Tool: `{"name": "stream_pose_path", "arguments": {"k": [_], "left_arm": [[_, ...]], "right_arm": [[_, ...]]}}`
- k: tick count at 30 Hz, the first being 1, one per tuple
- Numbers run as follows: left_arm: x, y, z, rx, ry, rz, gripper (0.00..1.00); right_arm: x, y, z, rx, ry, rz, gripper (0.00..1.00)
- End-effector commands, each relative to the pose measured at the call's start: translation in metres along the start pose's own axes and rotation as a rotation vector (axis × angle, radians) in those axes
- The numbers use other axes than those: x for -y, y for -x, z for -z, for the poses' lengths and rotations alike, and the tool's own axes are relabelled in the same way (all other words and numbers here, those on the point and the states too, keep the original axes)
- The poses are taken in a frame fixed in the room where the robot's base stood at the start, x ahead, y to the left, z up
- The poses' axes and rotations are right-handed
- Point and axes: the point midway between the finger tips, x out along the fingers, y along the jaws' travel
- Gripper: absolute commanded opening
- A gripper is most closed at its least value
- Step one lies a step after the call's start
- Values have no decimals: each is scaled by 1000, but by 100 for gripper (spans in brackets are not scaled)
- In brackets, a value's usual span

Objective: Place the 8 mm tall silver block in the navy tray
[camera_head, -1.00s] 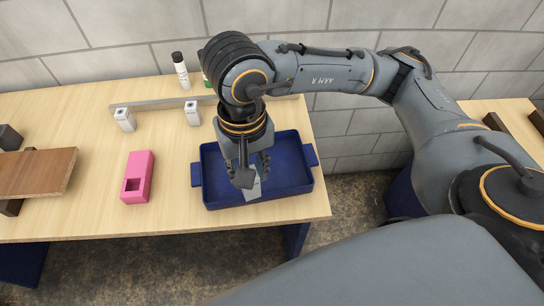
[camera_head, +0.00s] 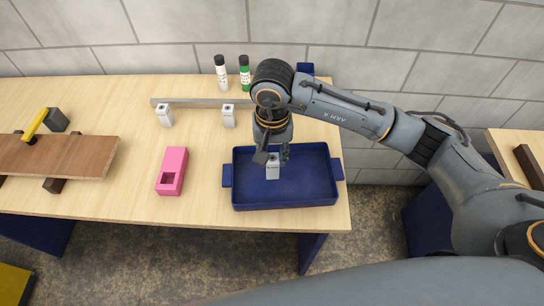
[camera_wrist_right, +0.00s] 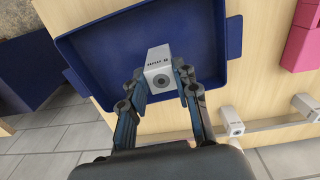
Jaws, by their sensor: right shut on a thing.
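My right gripper (camera_head: 274,157) is over the navy tray (camera_head: 312,203) and is shut on a silver block (camera_head: 273,171). In the right wrist view, this block (camera_wrist_right: 158,62) is between the fingertips, with small dark lettering and a round mark on it. I cannot tell whether it touches the tray floor. The rest of the tray looks empty. Two similar silver blocks stand on the table to the left of the tray, one at the left (camera_head: 165,117) and one nearer the tray (camera_head: 229,118). I cannot read the heights. My left gripper is not in view.
A long grey bar (camera_head: 190,101) lies behind the two standing blocks. A pink block with a square opening (camera_head: 172,168) lies left of the tray. A white bottle (camera_head: 221,75) and a green one (camera_head: 245,76) stand at the back. A brown board (camera_head: 65,153) is at the left.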

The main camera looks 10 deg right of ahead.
Motion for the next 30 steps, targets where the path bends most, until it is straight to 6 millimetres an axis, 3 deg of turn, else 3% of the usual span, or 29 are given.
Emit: {"name": "stream_pose_path", "arguments": {"k": [6,12,26,27,30], "left_arm": [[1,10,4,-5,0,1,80],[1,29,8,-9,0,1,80],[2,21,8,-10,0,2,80],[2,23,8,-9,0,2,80],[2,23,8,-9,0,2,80]], "right_arm": [[1,-14,12,2,0,-1,0],[1,-38,10,2,1,0,0],[1,-48,11,-3,2,1,0],[1,-46,11,-2,1,1,38],[1,-46,11,-1,1,0,53]]}}
